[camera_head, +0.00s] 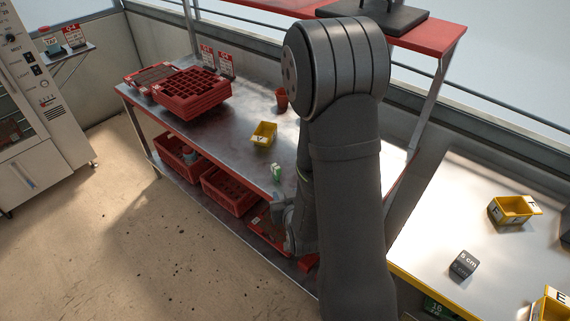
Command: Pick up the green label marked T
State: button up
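A small green and white piece (276,173), which may be the green label, shows just left of my arm, by the front edge of the steel table. It is too small for me to read a letter on it. My gripper (279,203) is just below it in the picture, partly covered by my own arm. I cannot tell whether the fingers touch the green piece, or whether they are open or shut.
The steel table (225,133) carries stacked red trays (190,92), a yellow bin (263,134) and a red cup (281,99). Red crates (228,190) stand on the shelf below. At right, another table (440,215) holds yellow bins (513,210) and a dark cube (463,265).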

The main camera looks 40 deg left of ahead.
jog(key=n+g+h, duration=0.1)
jog(key=g+h, duration=0.1)
send_near(278, 168)
notch_tip(278, 168, down, 3)
jog(key=s, duration=0.2)
jog(key=w+a+g+h, duration=0.1)
jog(key=a, duration=0.1)
jog(key=w+a+n+h, duration=0.1)
jog(key=w+a, duration=0.1)
jog(key=shift+w+f+g+h, duration=0.2)
jog(key=shift+g+h, duration=0.1)
jog(key=shift+g, duration=0.1)
jog(key=r, duration=0.1)
jog(key=w+a+r+n+g+h, duration=0.1)
jog(key=w+a+r+g+h, duration=0.1)
jog(key=shift+w+a+r+n, duration=0.15)
jog(key=shift+w+r+n, duration=0.05)
jog(key=shift+r+n, duration=0.1)
notch_tip(278, 168, up, 8)
jog(key=w+n+g+h, duration=0.1)
jog(key=g+h, duration=0.1)
jog(key=h, duration=0.2)
notch_tip(278, 168, down, 12)
jog(key=shift+f, duration=0.1)
jog(key=shift+s+f, duration=0.1)
jog(key=shift+f, duration=2.55)
grip_shut()
